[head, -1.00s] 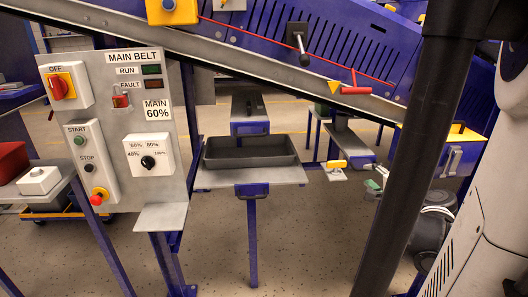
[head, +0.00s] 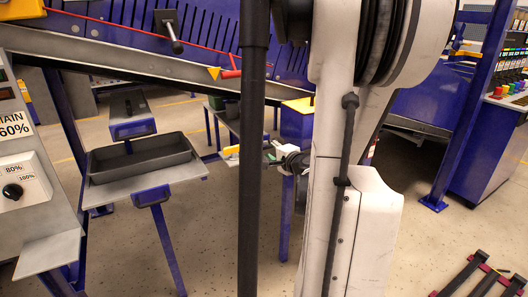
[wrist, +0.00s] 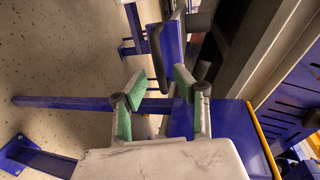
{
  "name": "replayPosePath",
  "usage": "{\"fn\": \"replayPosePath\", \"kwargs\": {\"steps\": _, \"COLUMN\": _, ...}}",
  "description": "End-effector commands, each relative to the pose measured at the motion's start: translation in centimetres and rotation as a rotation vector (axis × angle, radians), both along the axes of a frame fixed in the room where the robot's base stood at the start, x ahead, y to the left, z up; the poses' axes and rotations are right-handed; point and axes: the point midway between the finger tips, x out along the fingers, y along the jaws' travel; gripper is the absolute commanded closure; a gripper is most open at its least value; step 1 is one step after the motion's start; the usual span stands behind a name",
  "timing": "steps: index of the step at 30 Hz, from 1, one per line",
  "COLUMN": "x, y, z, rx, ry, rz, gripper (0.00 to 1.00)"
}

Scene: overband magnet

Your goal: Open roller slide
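My gripper (wrist: 158,92) is open and empty in the wrist view, with green pads on its two fingers. Beyond the fingertips is a blue panel (wrist: 165,40) with a curved black handle (wrist: 178,58). The fingers appear apart from this handle. I cannot tell for certain whether this panel is the front of the roller slide. In the head view my gripper (head: 268,153) is small and partly hidden behind my own dark column and arm. A yellow part (head: 231,150) shows just left of it, beneath the inclined conveyor.
A blue housing with a yellow edge (wrist: 262,140) is close on the right in the wrist view. A black tray (head: 140,158) stands on a grey shelf at left, beside the control panel (head: 22,180). A blue leg (wrist: 60,103) crosses below. Open floor lies in front.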

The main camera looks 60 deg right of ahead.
Motion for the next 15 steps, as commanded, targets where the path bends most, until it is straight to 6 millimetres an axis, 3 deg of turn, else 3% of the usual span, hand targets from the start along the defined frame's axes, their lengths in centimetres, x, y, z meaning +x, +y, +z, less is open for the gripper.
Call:
{"fn": "replayPosePath", "kwargs": {"steps": 6, "x": 2.4, "y": -1.1, "z": -0.6, "rx": 0.001, "ry": -0.001, "rz": 0.002, "gripper": 0.72}}
{"fn": "replayPosePath", "kwargs": {"steps": 15, "x": 3.1, "y": -1.5, "z": -0.7, "rx": 0.0, "ry": 0.0, "rz": 0.001, "gripper": 0.72}}
